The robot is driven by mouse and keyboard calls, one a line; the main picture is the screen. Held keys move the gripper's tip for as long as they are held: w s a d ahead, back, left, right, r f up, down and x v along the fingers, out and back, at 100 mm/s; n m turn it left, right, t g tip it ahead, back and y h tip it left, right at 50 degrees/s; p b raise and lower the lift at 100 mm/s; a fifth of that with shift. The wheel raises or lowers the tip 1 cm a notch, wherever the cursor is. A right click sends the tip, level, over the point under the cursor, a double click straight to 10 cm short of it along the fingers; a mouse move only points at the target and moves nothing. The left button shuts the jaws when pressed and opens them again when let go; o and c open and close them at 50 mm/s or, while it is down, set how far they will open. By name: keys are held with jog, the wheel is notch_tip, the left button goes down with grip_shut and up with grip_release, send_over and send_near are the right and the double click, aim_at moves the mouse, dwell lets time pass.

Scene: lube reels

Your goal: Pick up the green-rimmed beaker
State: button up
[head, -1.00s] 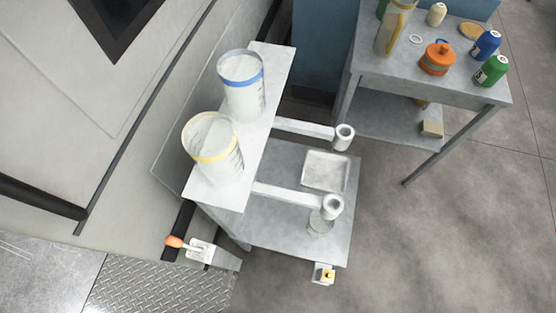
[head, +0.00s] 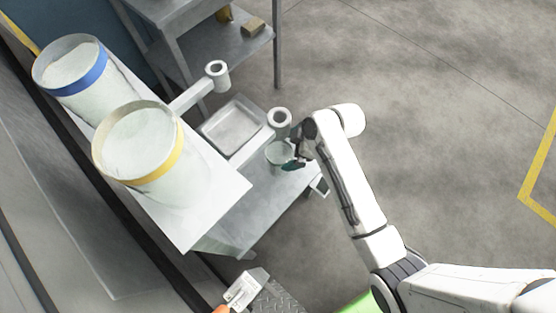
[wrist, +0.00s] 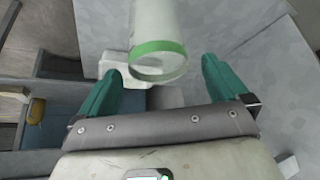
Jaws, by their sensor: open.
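The green-rimmed beaker (wrist: 157,24) is clear and whitish. In the wrist view it is at the top middle, its green band towards me, between the two teal fingers of my gripper (wrist: 162,68). The fingers are open, with a visible gap on each side of the beaker. In the head view the beaker (head: 277,153) stands on the lower shelf below the nearer spout. My gripper (head: 293,162) is at its right side and partly hidden by my wrist.
Above stand a yellow-banded container (head: 140,150) and a blue-banded one (head: 72,68) on a raised shelf (head: 215,195). The floor to the right is clear.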

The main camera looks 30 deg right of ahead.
jog(key=shift+w+d+b+x, duration=0.1)
jog(key=shift+b+x, duration=0.25)
jog(key=shift+x, duration=1.65)
jog(key=shift+w+d+b+x, duration=0.15)
jog(key=shift+b+x, duration=0.2)
jog(key=shift+x, duration=1.65)
jog(key=shift+c, duration=0.4)
jog(key=c, duration=0.7)
